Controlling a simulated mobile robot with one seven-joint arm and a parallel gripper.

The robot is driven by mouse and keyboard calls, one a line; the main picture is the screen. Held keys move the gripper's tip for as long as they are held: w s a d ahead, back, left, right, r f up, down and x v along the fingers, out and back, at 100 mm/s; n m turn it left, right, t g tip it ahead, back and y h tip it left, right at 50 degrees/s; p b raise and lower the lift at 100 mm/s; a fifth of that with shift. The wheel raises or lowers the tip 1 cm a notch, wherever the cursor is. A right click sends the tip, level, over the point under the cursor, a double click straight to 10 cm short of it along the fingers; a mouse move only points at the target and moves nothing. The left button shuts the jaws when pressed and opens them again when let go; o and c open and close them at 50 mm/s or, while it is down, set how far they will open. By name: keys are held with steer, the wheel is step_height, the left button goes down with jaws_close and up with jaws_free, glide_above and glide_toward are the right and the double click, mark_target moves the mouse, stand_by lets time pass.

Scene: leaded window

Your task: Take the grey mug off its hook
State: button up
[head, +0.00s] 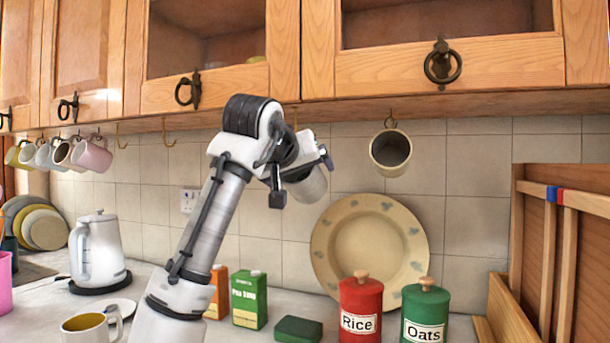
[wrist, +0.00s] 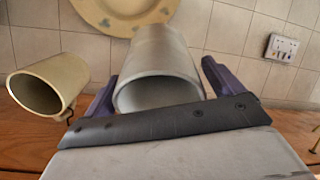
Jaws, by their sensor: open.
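The grey mug (head: 310,187) hangs below the cabinets in the middle of the head view, partly covered by my gripper (head: 301,174). In the wrist view the grey mug (wrist: 158,62) shows mouth toward the camera, between the two dark fingers of my gripper (wrist: 161,86). The fingers are open, one on each side of the mug; I cannot tell whether either touches it. The mug's handle is hidden. Part of a brass hook (head: 295,120) shows above my wrist, but its contact with the handle cannot be seen.
A beige mug (head: 390,152) hangs close by on the right. Several mugs hang at far left, including a pink one (head: 92,155). Below stand a large plate (head: 370,245), a Rice canister (head: 361,310), an Oats canister (head: 425,313) and a green carton (head: 249,299). Cabinets (head: 450,75) overhang closely.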

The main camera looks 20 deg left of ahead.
steer(key=shift+w+f, duration=0.1)
steer(key=shift+w, duration=0.2)
steer(key=shift+c, duration=0.4)
steer(key=c, duration=1)
steer(key=shift+c, duration=1)
